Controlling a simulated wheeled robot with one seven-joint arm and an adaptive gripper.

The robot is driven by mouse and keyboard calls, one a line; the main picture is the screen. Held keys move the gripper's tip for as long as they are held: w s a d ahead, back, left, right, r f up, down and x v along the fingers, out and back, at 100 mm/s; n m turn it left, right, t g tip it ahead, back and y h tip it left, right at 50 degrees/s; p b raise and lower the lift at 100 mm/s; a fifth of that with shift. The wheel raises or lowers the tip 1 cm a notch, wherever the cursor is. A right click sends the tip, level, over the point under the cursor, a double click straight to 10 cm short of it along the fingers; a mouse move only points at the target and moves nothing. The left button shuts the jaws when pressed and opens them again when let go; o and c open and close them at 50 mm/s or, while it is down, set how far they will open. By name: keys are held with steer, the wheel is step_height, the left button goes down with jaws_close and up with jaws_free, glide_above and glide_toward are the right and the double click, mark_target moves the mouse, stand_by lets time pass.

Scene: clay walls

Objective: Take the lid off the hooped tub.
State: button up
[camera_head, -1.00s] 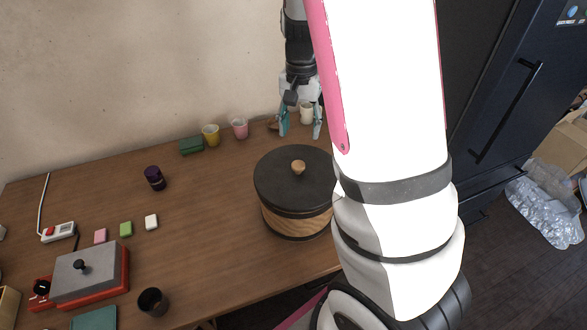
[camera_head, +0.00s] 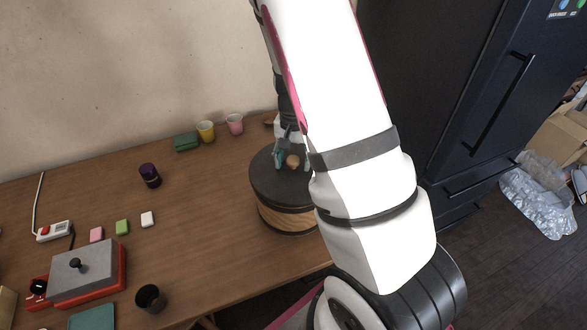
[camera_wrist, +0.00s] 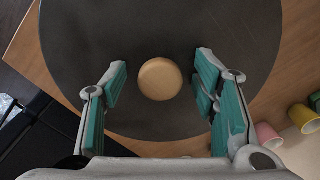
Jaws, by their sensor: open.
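The hooped tub (camera_head: 284,216) is a wooden tub with dark bands, standing on the table near its right side, partly hidden by my arm. Its dark round lid (camera_head: 268,178) sits on top and has a pale wooden knob (camera_head: 292,161) at its middle. In the wrist view the lid (camera_wrist: 160,60) fills much of the picture and the knob (camera_wrist: 160,79) lies between my fingers. My gripper (camera_head: 291,167) is open above the lid, its teal pads on either side of the knob and apart from it. How high the fingertips are over the lid is hard to tell.
A yellow cup (camera_head: 205,132), a pink cup (camera_head: 235,124) and a green block (camera_head: 187,142) stand near the wall. A purple jar (camera_head: 150,176), a dark cup (camera_head: 151,299) and a red-and-grey box (camera_head: 88,273) are to the left. Bare table (camera_head: 205,220) lies left of the tub.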

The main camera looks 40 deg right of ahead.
steer(key=shift+c, duration=0.5)
jaws_close()
